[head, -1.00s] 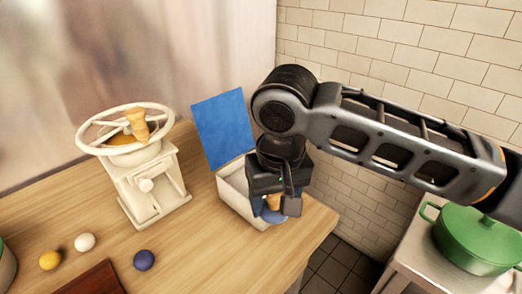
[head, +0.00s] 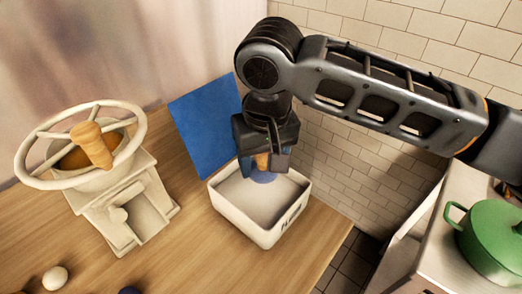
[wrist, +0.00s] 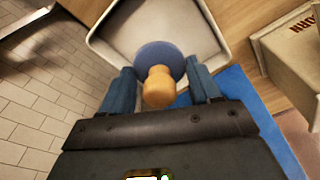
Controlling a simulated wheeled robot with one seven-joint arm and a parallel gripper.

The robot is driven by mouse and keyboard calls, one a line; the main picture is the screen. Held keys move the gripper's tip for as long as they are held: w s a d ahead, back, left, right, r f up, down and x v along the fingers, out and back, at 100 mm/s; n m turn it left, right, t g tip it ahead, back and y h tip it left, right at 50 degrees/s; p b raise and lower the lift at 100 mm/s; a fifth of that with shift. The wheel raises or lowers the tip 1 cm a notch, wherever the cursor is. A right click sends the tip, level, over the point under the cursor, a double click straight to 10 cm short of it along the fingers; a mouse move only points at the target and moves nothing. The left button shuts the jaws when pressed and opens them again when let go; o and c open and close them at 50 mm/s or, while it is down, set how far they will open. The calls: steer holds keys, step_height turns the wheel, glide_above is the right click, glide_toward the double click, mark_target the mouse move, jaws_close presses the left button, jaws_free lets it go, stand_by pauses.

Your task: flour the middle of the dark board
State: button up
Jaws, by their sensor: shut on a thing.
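My gripper (head: 262,166) is shut on the orange wooden knob (wrist: 158,86) of a round dark blue tool (wrist: 160,57). In the head view the blue disc (head: 263,178) hangs below the fingers, over the back part of a white open bin (head: 247,227). The bin also shows in the wrist view (wrist: 103,42). Its inside looks pale; I cannot tell how full it is. The disc seems near rim height, but its exact height is unclear.
A cream hand mill (head: 122,205) with a large wheel stands left on the wooden counter (head: 190,252). A white ball (head: 55,278) lies at lower left. A green pot (head: 493,240) stands right, across a floor gap.

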mark_target(262, 192)
steer(key=shift+f+b, duration=2.45)
steer(key=shift+f, duration=0.4)
steer(key=shift+f, duration=0.55)
stand_by(0.8)
step_height(262, 192, up, 5)
steer(key=p, duration=0.5)
steer(key=shift+r, duration=1.05)
